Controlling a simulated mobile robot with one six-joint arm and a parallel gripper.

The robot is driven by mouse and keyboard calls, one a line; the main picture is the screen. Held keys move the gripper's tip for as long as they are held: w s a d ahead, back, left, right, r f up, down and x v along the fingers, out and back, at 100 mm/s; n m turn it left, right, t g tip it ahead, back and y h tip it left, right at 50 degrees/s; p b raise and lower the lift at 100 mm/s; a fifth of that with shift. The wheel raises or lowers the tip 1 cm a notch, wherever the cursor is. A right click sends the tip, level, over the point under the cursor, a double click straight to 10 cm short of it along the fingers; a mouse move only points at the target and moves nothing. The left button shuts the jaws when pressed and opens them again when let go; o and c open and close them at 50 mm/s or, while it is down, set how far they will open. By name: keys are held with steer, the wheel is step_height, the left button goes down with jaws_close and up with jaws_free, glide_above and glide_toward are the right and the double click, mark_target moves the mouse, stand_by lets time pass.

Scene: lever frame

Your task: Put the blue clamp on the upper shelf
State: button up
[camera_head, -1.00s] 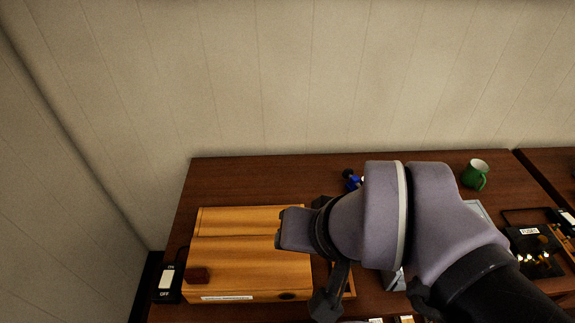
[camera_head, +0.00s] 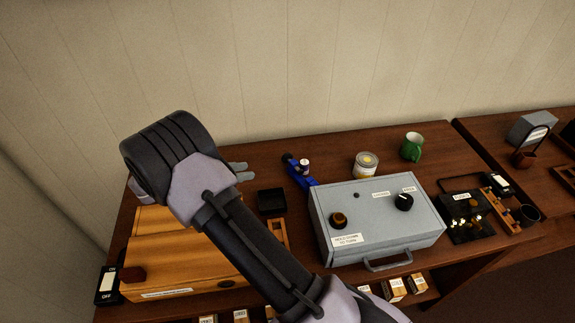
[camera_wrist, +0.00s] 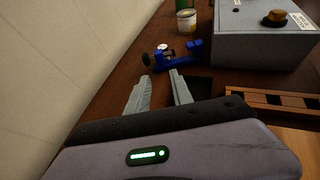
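The blue clamp (camera_head: 300,177) lies on the brown table near the wall, with a dark knob at its far left end. A small white-topped item (camera_head: 304,164) is right beside it; I cannot tell whether they touch. In the wrist view the blue clamp (camera_wrist: 190,54) lies beyond the fingertips. My gripper (camera_head: 244,170) is to the left of the clamp and apart from it. In the wrist view my gripper (camera_wrist: 160,74) has its two grey fingers spread with nothing between them. I cannot pick out the upper shelf in either view.
A grey box with knobs (camera_head: 375,221) stands right of the clamp, with a tin (camera_head: 366,165) and a green mug (camera_head: 412,147) behind. A wooden box (camera_head: 190,262) and a black tray (camera_head: 271,201) lie nearer my arm. The wall rises behind the table.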

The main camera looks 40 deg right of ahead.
steer(key=b, duration=0.4)
glide_toward(290, 165)
steer(key=x, duration=0.4)
steer(key=shift+d+f, duration=0.1)
steer(key=shift+d, duration=0.05)
steer(key=b+x, duration=0.2)
steer(key=x, duration=0.2)
steer(key=shift+d+f+b, duration=0.1)
steer(key=shift+f+b, duration=0.25)
steer(key=shift+b, duration=0.05)
steer(key=shift+d, duration=0.35)
steer(key=shift+a+r, duration=0.1)
steer(key=shift+r, duration=0.05)
steer(key=shift+c, duration=0.5)
jaws_close()
